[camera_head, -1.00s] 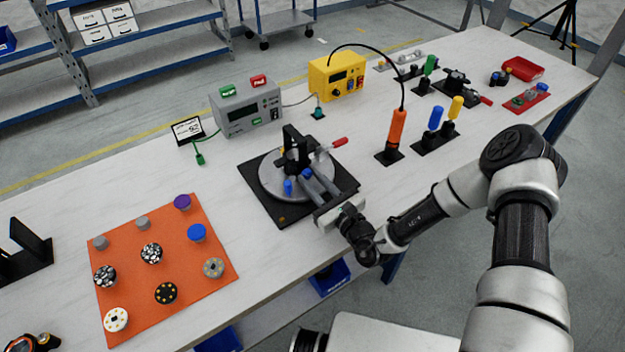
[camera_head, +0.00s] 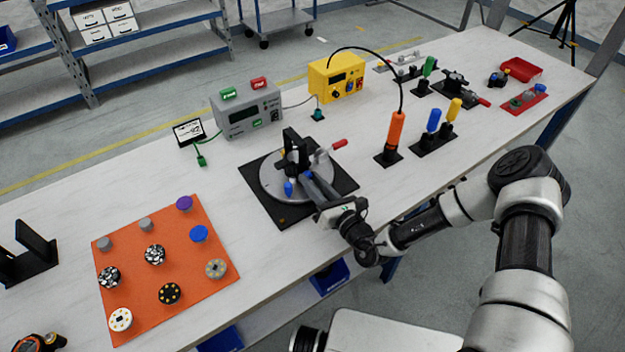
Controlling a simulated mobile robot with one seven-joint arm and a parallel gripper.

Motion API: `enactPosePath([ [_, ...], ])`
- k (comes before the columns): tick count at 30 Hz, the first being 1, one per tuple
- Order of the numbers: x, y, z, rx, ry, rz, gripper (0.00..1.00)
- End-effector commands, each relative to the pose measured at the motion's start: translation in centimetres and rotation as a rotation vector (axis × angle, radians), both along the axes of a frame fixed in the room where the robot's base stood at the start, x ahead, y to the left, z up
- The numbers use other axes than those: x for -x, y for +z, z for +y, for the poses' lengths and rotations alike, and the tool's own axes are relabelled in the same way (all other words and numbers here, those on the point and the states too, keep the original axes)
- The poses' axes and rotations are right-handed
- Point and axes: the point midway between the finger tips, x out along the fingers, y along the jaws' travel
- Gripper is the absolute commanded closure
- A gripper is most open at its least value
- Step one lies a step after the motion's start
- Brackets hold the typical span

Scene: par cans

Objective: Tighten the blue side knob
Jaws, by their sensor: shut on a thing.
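A fixture with a round grey turntable (camera_head: 270,181) and a black upright post (camera_head: 291,142) stands on a black square base (camera_head: 349,183). A blue knob-like piece (camera_head: 288,188) shows at the turntable's front, left of my fingers. My gripper (camera_head: 308,177) reaches in from the front right, with its fingers low beside the post. It is shut on the blue side knob, which the fingers almost wholly hide. A lever with a red end (camera_head: 339,143) sticks out to the right of the post.
An orange mat (camera_head: 130,285) with several round knobs lies at the left. A grey meter (camera_head: 247,112) and a yellow unit (camera_head: 336,76) stand behind. Orange (camera_head: 396,128), blue (camera_head: 434,120) and yellow (camera_head: 454,109) handled tools stand upright at the right.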

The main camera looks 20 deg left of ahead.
Motion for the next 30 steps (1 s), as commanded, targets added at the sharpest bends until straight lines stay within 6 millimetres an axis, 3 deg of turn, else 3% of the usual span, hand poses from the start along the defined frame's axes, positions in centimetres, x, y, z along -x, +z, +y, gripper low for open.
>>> enactPosePath([
  [22, 0.02, -0.05, -0.02, -0.068, 0.000, 0.082, 0.99],
  [23, 0.02, -0.05, -0.02, -0.068, 0.000, 0.082, 0.71],
  [24, 0.02, -0.05, -0.02, -0.068, 0.000, 0.082, 0.65],
  [26, 0.02, -0.05, -0.02, -0.068, 0.000, 0.081, 0.57],
  [30, -0.01, -0.08, -0.05, -0.067, 0.000, 0.082, 0.57],
])
